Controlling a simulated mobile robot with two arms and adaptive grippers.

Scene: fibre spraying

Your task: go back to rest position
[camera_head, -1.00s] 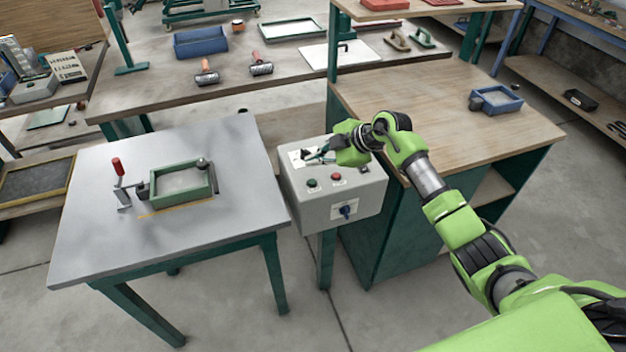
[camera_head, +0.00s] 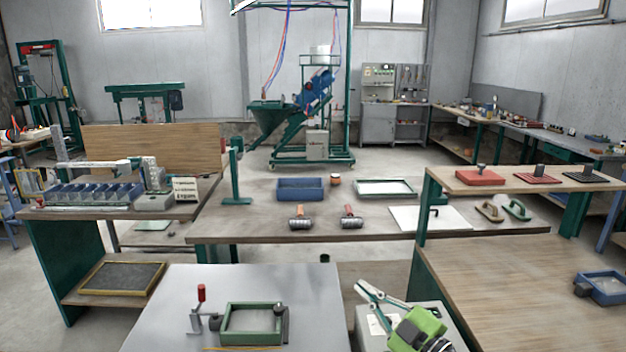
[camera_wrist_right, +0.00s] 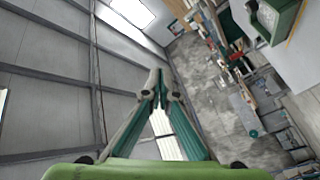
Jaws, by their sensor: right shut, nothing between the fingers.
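My right gripper (camera_head: 362,288) shows at the bottom of the head view, in front of the grey control box (camera_head: 372,343), which it partly hides. Its fingers point up and to the left, away from the green wrist. In the right wrist view the two fingertips (camera_wrist_right: 158,74) meet with nothing between them. Behind them are the grey wall, a bright window and, at the right, the floor and benches. Most of my right arm is out of the head view. My left gripper is not in view.
A metal table (camera_head: 160,312) with a green-framed mould (camera_head: 252,338) stands left of the gripper. A wooden bench (camera_head: 500,290) stands at the right. A long workbench (camera_head: 250,229) with rollers and trays crosses behind. Open floor lies beyond it.

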